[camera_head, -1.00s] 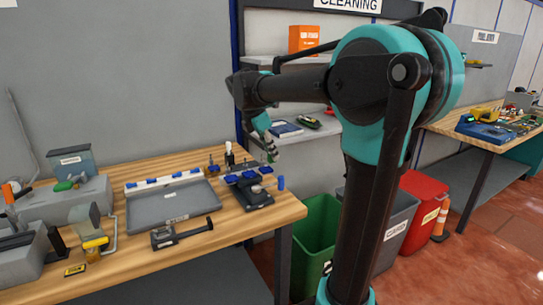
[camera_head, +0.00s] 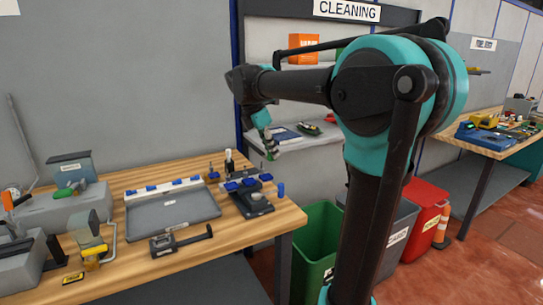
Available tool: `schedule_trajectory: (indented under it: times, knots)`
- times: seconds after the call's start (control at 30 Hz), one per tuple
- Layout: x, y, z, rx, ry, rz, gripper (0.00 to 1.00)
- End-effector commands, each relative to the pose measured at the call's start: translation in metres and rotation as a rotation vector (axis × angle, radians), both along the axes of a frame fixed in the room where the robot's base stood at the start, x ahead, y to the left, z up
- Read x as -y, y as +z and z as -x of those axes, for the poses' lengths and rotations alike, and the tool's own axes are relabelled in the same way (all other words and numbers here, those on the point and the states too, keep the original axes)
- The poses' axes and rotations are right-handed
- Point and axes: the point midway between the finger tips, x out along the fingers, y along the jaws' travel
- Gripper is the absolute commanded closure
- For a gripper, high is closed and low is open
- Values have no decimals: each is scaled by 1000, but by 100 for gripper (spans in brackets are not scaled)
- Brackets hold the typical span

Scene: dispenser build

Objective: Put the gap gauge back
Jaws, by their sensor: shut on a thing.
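My gripper (camera_head: 268,144) hangs from the end of my arm, above the back right end of the wooden workbench (camera_head: 225,262). It is small in the view and shut on a small dark thing at its tip. The shape of that thing is too small to make out, so I cannot tell whether it is the gap gauge. Just below and left of the gripper stands a dark fixture (camera_head: 252,203) with blue parts. A black tool with a long bar (camera_head: 181,240) lies in front of the grey tray.
A grey tray (camera_head: 172,212) with a blue-and-white rail fills the bench middle. A clamp with yellow parts (camera_head: 92,255) and grey blocks stand at left. A blue cylinder (camera_head: 281,189) stands near the right edge. Bins (camera_head: 318,240) stand beyond it; a shelf (camera_head: 310,138) is behind.

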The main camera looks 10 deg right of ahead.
Motion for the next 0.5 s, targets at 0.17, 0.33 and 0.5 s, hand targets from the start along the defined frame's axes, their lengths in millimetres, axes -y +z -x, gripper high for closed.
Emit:
schedule_trajectory:
  times: [0.17,0.33,0.5]
  knots:
    - [0,13,0,0,0,0,100]
    - [0,26,0,0,0,0,100]
    - [0,38,0,0,0,0,100]
